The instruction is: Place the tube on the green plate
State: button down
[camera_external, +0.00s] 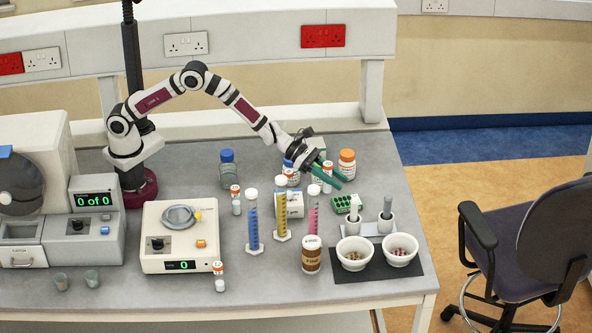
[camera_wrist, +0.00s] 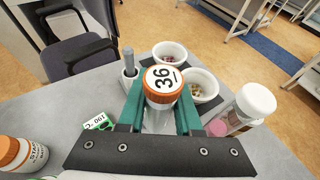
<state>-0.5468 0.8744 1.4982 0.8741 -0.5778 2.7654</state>
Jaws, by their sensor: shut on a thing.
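The green plate (camera_external: 347,203) lies on the bench just right of and in front of the gripper. In the wrist view the green plate (camera_wrist: 98,122) is left of the fingers, with a white label.
Two white bowls with pills (camera_external: 354,244) (camera_external: 400,240) sit on a dark mat. Coloured cylinders (camera_external: 281,210) and a brown jar (camera_external: 311,263) are to the left. An orange-capped bottle (camera_external: 346,163) stands behind the gripper.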

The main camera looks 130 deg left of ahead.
jog(key=a+f, duration=0.2)
jog(key=a, duration=0.1)
jog(key=a+f, duration=0.3)
jog(key=a, duration=0.1)
jog(key=a+f, duration=0.2)
jog(key=a, duration=0.2)
jog(key=shift+s+a+f, duration=0.2)
jog(key=shift+s+f, duration=0.05)
jog(key=shift+s, duration=0.05)
notch_tip(320, 180, down, 3)
jog(key=shift+f, duration=0.45)
jog(key=shift+f, duration=0.15)
jog(key=c, duration=0.6)
grip_release()
